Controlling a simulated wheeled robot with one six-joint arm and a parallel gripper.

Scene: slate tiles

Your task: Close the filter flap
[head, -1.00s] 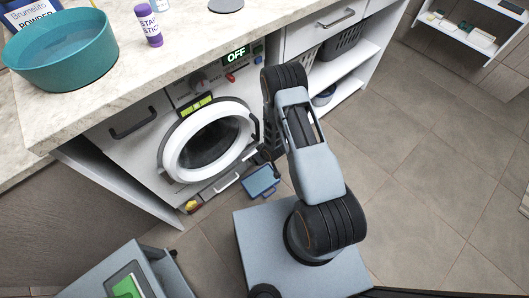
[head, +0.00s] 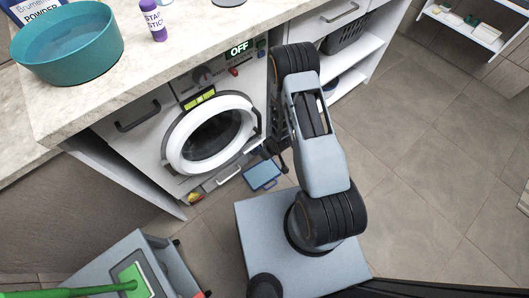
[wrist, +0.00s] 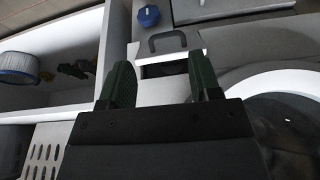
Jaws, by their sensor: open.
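The washing machine with its round white door ring (head: 177,140) stands under the counter. In the wrist view, a pale flap with a dark handle, apparently the filter flap (wrist: 165,56), stands out from the machine, with a dark gap beside it. My gripper (wrist: 160,86) is open, its two dark green fingers apart with nothing between them. The flap shows beyond the fingertips; I cannot tell any contact. In the head view, my gripper (head: 276,150) is at the machine's lower right, and my arm hides part of that area. The door ring also shows in the wrist view (wrist: 240,82).
A blue-grey panel (head: 262,175) is low in front of the machine. A blue knob-like thing (wrist: 148,16) lies beyond the flap. Open shelves (head: 352,70) stand right of the machine. A grey cart (head: 175,265) is at lower left. Tiled floor (head: 430,170) is clear at right.

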